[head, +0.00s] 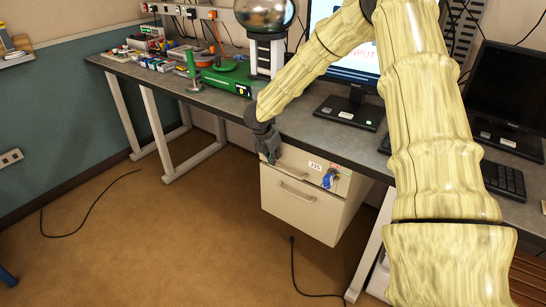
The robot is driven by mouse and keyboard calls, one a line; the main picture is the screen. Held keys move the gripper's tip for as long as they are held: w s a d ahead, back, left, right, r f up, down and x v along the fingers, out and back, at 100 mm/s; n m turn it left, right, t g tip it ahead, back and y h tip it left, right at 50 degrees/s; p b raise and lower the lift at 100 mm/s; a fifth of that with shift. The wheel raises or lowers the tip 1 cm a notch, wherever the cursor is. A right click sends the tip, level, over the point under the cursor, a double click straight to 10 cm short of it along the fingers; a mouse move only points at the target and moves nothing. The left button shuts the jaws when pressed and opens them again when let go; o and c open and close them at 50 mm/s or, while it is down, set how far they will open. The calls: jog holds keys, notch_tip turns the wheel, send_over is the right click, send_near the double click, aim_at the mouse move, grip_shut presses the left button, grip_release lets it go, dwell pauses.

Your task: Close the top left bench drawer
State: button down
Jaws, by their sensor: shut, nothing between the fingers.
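A cream drawer cabinet (320,222) hangs under the grey bench, with two drawer fronts one above the other. The top drawer (305,176) has a bar handle, a small printed label and a keyring with a blue tag at its right side. I cannot tell clearly how far it stands out from the cabinet. The lower drawer (285,207) has its own bar handle and looks flush. My gripper (271,159) is shut and empty, pointing down at the upper left of the top drawer's front. It hides that corner, and I cannot tell whether it touches.
The grey bench top (218,88) overhangs the cabinet, with a green machine (232,80), a monitor and a keyboard (503,178) on it. White bench legs (150,118) stand left of the cabinet.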

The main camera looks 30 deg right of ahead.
jog(key=shift+s+a, duration=0.1)
jog(key=shift+a, duration=0.1)
jog(key=s+a+r+b, duration=0.1)
jog(key=s+a+r, duration=0.1)
jog(key=a+r, duration=0.4)
jog(key=v, duration=0.3)
jog(key=shift+d+r, duration=0.2)
jog(key=shift+r, duration=0.05)
jog(key=s+a+f+n+t+p, duration=0.1)
jog(key=s+a+f+n, duration=0.1)
jog(key=s+f+n, duration=0.5)
jog(key=s+a+f+n+h+p, duration=0.1)
jog(key=s+a+f+n, duration=0.15)
jog(key=f+n, duration=0.75)
jog(key=s+a+f+n+t+p, duration=0.1)
jog(key=s+a+f+n, duration=0.1)
jog(key=s+f+n, duration=0.6)
jog(key=s+a+f+n+g+y, duration=0.1)
jog(key=s+a+n, duration=0.3)
jog(key=s+n, duration=0.4)
jog(key=s+a+f+n+g+y+p, duration=0.1)
jog(key=s+a+f+n, duration=0.3)
jog(key=s+n, duration=0.4)
jog(key=s+a+f+n+g+y+p, duration=0.1)
jog(key=s+a+f+n+y, duration=0.1)
jog(key=s+n, duration=0.6)
jog(key=shift+s+a+f+g+y, duration=0.3)
jog(key=shift+s+a+y, duration=0.3)
jog(key=shift+s+a, duration=0.4)
